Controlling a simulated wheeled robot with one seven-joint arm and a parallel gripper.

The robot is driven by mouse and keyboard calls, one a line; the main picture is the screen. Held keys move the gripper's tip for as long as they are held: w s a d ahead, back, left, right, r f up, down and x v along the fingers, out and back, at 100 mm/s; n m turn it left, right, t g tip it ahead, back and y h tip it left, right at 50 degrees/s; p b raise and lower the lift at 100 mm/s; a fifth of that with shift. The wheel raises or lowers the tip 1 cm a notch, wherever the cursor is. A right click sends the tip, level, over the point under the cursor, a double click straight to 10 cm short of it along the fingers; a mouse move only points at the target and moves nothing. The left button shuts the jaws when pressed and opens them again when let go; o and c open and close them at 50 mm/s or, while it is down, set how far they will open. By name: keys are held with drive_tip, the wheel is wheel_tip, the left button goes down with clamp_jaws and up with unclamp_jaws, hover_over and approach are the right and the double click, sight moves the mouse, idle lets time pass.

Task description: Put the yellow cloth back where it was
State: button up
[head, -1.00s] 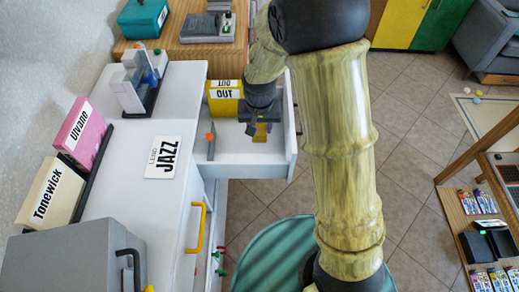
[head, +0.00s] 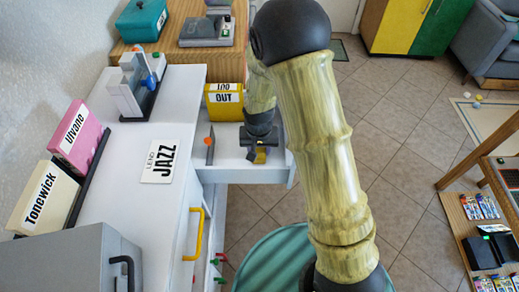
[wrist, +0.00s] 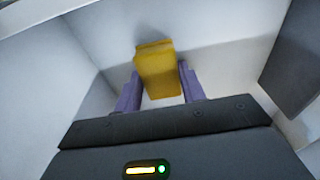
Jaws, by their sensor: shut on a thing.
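The yellow cloth (head: 261,155) is a small folded yellow piece, held in the open white drawer (head: 228,173). My gripper (head: 260,146) points down into the drawer, near its right end. In the wrist view the cloth (wrist: 157,70) sits between the two purple fingers of my gripper (wrist: 158,82), which are shut on it. Pale drawer walls surround it. I cannot tell whether the cloth touches the drawer floor. My arm hides part of the drawer.
In the drawer stand a yellow divider marked OUT (head: 224,100) and a thin grey divider with an orange knob (head: 210,146). A white JAZZ card (head: 162,160) lies on the white cabinet top. A yellow handle (head: 194,234) sticks out from the cabinet front.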

sight(259, 155)
drive_tip(key=shift+f, duration=0.15)
drive_tip(key=o, duration=1)
drive_tip(key=shift+o, duration=0.2)
wheel_tip(259, 155, up, 12)
drive_tip(key=s+p, duration=0.1)
drive_tip(key=p, duration=0.1)
drive_tip(key=shift+s, duration=0.3)
